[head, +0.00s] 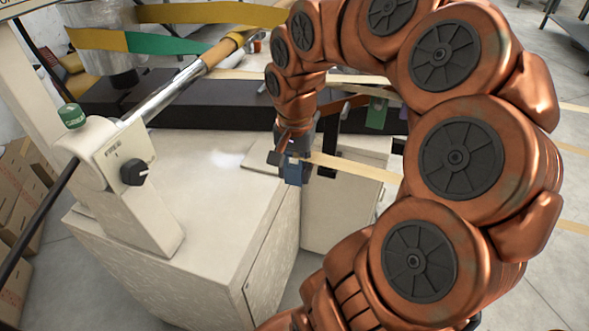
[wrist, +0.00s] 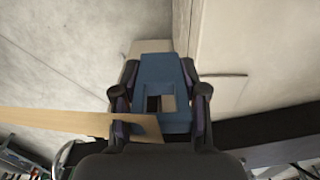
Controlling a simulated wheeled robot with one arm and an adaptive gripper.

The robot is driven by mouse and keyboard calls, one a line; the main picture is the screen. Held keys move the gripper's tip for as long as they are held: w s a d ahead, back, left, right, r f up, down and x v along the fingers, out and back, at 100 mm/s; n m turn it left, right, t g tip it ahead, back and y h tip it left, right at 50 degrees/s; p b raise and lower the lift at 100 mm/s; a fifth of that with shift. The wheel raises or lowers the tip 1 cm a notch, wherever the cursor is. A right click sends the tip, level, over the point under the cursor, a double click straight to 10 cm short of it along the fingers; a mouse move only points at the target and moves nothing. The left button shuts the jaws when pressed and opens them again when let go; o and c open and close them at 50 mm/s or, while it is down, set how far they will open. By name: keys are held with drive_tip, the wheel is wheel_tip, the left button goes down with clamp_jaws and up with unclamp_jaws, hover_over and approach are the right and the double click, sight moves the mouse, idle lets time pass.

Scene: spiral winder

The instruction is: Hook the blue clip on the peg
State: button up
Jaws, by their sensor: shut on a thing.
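The blue clip (wrist: 155,70) is a flat blue piece with a rectangular opening. In the wrist view it sits between the two dark fingers of my gripper (wrist: 163,92), which is shut on it. In the head view my gripper (head: 291,157) points down, with the clip (head: 294,174) low between its fingers, in the air by the edge of the pale machine cabinet. I cannot make out the peg for certain. A green clip-like piece (head: 377,113) hangs on a dark stand behind and to the right of my gripper.
A tan strip (head: 355,168) runs right from my gripper; in the wrist view its end overlaps the clip's lower left. A bracket with a black knob (head: 134,172) and a shiny roller (head: 170,93) stand at left.

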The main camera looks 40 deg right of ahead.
drive_tip(key=s+a, duration=0.3)
drive_tip(key=a, duration=0.4)
drive_tip(key=shift+s+a+b, duration=0.25)
drive_tip(key=shift+s+b, duration=0.1)
drive_tip(key=shift+s, duration=0.05)
idle(0.8)
drive_tip(key=shift+r, duration=0.1)
